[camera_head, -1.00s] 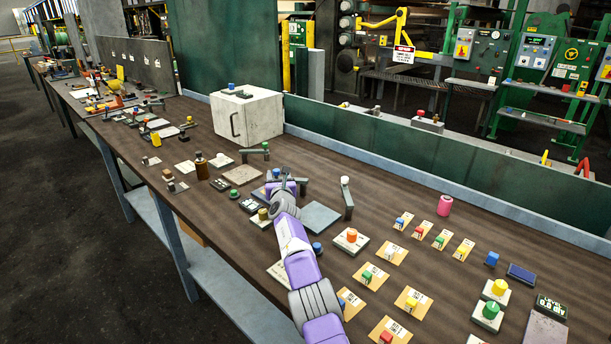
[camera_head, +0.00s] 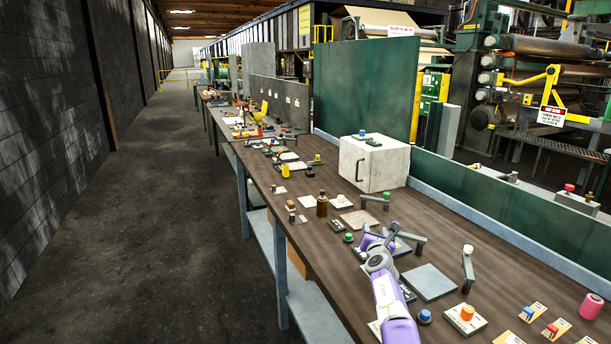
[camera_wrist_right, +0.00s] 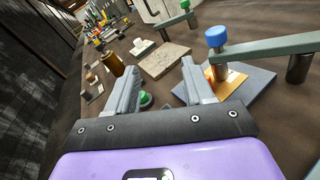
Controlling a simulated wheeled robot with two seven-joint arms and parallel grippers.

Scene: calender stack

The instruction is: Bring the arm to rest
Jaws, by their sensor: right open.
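My right arm is purple and grey and reaches in from the bottom of the head view. Its right gripper (camera_head: 380,236) hangs over the brown workbench (camera_head: 440,218). In the right wrist view the two grey fingers of the right gripper (camera_wrist_right: 164,82) stand apart with nothing held between them. A green button (camera_wrist_right: 146,99) shows between the fingers, on the bench beyond them. A grey bar with a blue knob (camera_wrist_right: 216,38) stands close to the right of the right finger. My left gripper is not in either view.
A white box with a handle (camera_head: 374,164) stands behind the gripper. A brown bottle (camera_head: 322,204) and a grey square plate (camera_head: 429,282) are near the arm. A lever with a white knob (camera_head: 468,262) stands to the right. The floor (camera_head: 180,240) left of the bench is clear.

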